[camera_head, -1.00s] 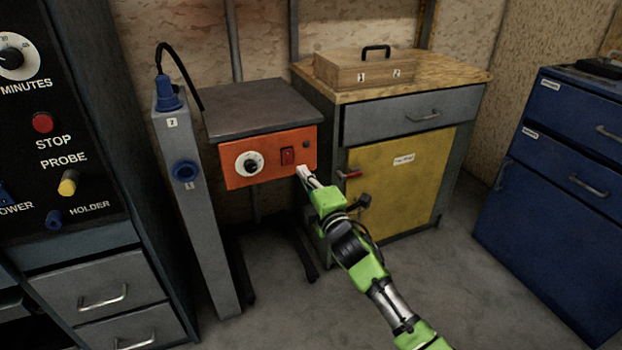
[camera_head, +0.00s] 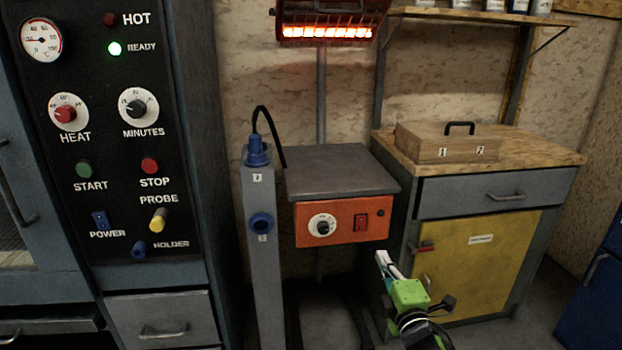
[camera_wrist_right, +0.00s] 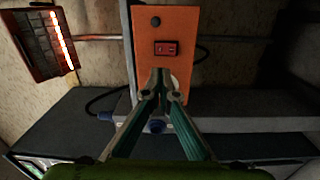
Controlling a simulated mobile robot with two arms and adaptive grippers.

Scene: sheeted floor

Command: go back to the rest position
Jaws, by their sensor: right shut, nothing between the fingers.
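My right gripper (camera_head: 382,260) is shut and empty. In the head view it is below and to the right of the orange control box (camera_head: 343,222), apart from it. The box carries a white dial (camera_head: 322,225) and a red switch (camera_head: 361,222). In the right wrist view my right gripper's fingertips (camera_wrist_right: 161,75) meet in front of the orange box (camera_wrist_right: 165,35), just below the red switch (camera_wrist_right: 165,48). They partly hide the dial. My left gripper is not in view.
A glowing heater (camera_head: 325,30) hangs above the grey plate (camera_head: 340,168). A yellow-doored cabinet (camera_head: 470,265) with a wooden box (camera_head: 446,146) on top stands right of my gripper. A grey post (camera_head: 264,290) and the control panel (camera_head: 120,190) stand left.

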